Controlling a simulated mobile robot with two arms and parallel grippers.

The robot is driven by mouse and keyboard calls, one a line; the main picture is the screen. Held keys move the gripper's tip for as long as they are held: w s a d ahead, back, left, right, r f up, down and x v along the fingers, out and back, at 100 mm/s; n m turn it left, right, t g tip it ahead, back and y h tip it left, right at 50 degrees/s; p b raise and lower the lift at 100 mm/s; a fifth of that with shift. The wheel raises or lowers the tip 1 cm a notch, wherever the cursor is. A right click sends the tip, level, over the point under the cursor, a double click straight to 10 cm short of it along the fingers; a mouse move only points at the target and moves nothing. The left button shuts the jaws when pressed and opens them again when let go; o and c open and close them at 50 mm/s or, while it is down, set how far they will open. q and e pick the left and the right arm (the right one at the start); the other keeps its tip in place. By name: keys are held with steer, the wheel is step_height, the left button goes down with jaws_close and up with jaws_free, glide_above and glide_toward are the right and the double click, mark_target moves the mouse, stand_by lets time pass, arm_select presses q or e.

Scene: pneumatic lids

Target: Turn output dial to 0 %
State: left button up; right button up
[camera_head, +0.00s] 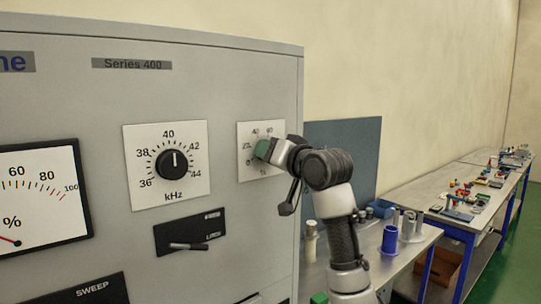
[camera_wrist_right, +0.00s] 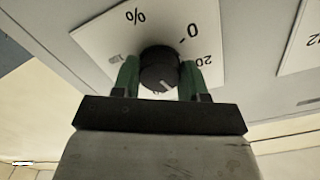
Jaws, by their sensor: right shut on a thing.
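The output dial shows in the right wrist view as a black round knob (camera_wrist_right: 159,68) on a white plate (camera_wrist_right: 105,50) marked %, 0 and 20. Its white pointer line slants down and right in that view, away from the 0 mark. My right gripper (camera_wrist_right: 159,75) has its green fingers on either side of the knob and is shut on it. In the head view the gripper (camera_head: 264,150) covers the knob and part of the plate (camera_head: 247,133). My left gripper is not in view.
The grey cabinet also carries a kHz dial (camera_head: 172,163) pointing near 40, a dark switch plate (camera_head: 190,231) and a percent meter (camera_head: 45,195) with its red needle at the low end. Workbenches (camera_head: 410,240) with small objects stand to the right.

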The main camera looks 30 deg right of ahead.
steer(key=shift+d+f+n+p, duration=0.1)
steer(key=shift+n+p, duration=1.55)
steer(key=shift+n, duration=3.45)
steer(key=shift+d+f+n+p, duration=0.1)
steer(key=shift+n+p, duration=1.55)
steer(key=shift+n, duration=3.45)
steer(key=o, duration=0.7)
steer(key=shift+c, duration=0.2)
steer(key=shift+o, duration=1.4)
steer(key=shift+r, duration=0.2)
steer(key=shift+s, duration=0.1)
